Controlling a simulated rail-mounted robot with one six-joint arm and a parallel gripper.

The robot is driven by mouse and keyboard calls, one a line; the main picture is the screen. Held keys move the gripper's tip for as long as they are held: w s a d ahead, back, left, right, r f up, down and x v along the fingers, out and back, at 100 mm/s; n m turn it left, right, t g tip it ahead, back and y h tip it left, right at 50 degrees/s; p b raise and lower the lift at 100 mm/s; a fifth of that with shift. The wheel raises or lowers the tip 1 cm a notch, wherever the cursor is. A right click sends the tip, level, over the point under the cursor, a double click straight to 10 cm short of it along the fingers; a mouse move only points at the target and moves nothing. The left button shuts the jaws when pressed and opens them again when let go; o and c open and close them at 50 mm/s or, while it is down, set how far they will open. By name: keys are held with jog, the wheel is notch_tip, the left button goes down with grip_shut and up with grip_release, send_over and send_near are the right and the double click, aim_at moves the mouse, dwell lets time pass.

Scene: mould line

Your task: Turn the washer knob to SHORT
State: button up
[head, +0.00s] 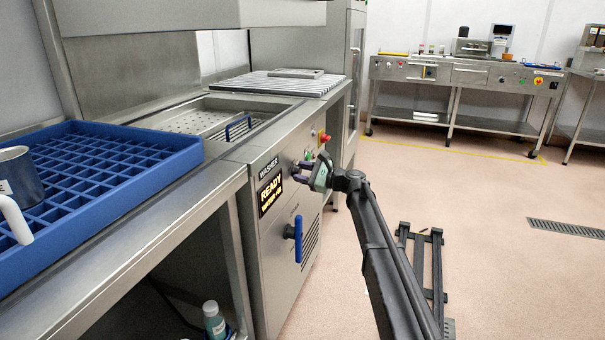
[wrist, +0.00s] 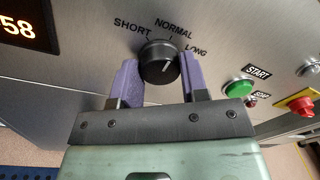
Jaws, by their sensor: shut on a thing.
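The washer knob (wrist: 158,55) is round and black, on the steel front panel. SHORT is printed to its upper left, NORMAL above it and LONG to its upper right. A small pale mark shows on the right part of its face; I cannot tell surely which label it points to. My gripper (head: 302,172) is at the washer (head: 283,240) panel, with its purple fingers on either side of the knob, shut on it. In the head view the gripper hides the knob. The washer display (head: 271,192) reads READY, with a smaller line below it.
A green START button (wrist: 239,89) and a red knob on a yellow plate (wrist: 301,103) sit right of the knob. A blue door handle (head: 298,239) sticks out below. A blue rack (head: 175,150) and a mug (head: 22,176) are at left. The floor at right is mostly open.

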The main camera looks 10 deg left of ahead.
jog(key=shift+n, duration=0.3)
jog(key=n, duration=0.4)
jog(key=shift+n+b, duration=0.3)
jog(key=n, duration=0.4)
jog(key=shift+n+y, duration=0.3)
jog(key=shift+n, duration=0.1)
jog(key=o, duration=0.9)
jog(key=b+v, duration=0.1)
jog(key=v, duration=1)
